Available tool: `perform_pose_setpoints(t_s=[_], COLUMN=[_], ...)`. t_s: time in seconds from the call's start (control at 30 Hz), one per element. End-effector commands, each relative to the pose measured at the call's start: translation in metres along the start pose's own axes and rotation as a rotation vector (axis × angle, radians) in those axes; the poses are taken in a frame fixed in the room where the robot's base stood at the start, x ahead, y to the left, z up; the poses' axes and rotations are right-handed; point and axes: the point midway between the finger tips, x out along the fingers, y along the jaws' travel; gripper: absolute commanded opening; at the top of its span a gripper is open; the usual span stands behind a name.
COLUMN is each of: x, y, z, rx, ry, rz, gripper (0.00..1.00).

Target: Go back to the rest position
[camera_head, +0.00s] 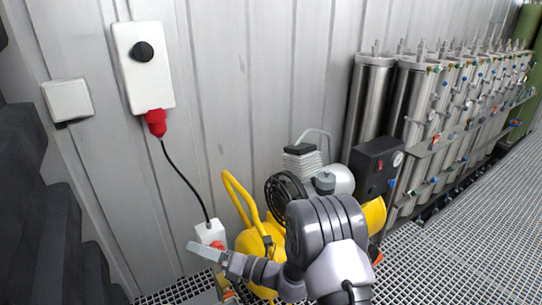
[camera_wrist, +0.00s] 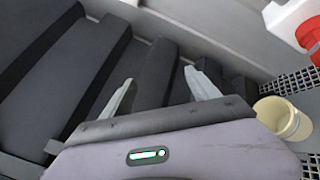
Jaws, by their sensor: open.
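My gripper (camera_wrist: 160,92) shows in the wrist view with its two pale fingers apart and nothing between them. Behind the fingers are dark grey step-like blocks. In the head view my arm reaches left from the lower middle, in front of the yellow compressor, and my gripper (camera_head: 208,250) is seen edge-on as a light grey finger. It is near the white box with a red plug at the lower end of a black cable. I cannot tell from this view whether it touches anything.
A yellow compressor (camera_head: 250,243) stands on the grating. A white switch box (camera_head: 143,66) and a smaller box (camera_head: 67,100) hang on the grey wall. Steel vessels (camera_head: 370,105) line the right. A cream bucket (camera_wrist: 284,121) shows at the wrist view's right. Grating on the right is clear.

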Motion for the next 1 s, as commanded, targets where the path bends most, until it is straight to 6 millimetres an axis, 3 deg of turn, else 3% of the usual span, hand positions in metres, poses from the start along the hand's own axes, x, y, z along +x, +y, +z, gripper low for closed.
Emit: perform_pose_setpoints(t_s=[0.03, 0.1, 0.2, 0.3, 0.4, 0.5, 0.6, 0.73, 1.0], x=[-0.006, -0.029, -0.082, -0.152, -0.226, -0.287, -0.327, -0.348, -0.350], y=[0.054, 0.118, 0.183, 0.217, 0.230, 0.233, 0.236, 0.238, 0.238], z=[0.012, 0.008, -0.011, -0.031, -0.040, -0.037, -0.030, -0.024, -0.023], rx=[-0.178, -0.458, -0.882, -1.317, -1.727, -2.036, -2.222, -2.311, -2.316], ry=[0.111, 0.295, 0.555, 0.828, 1.125, 1.408, 1.628, 1.765, 1.776], rz=[0.045, 0.098, 0.147, 0.164, 0.151, 0.123, 0.100, 0.088, 0.089], gripper=[0.70, 0.70, 0.70, 0.70, 0.70, 0.70, 0.70, 0.70, 0.70])
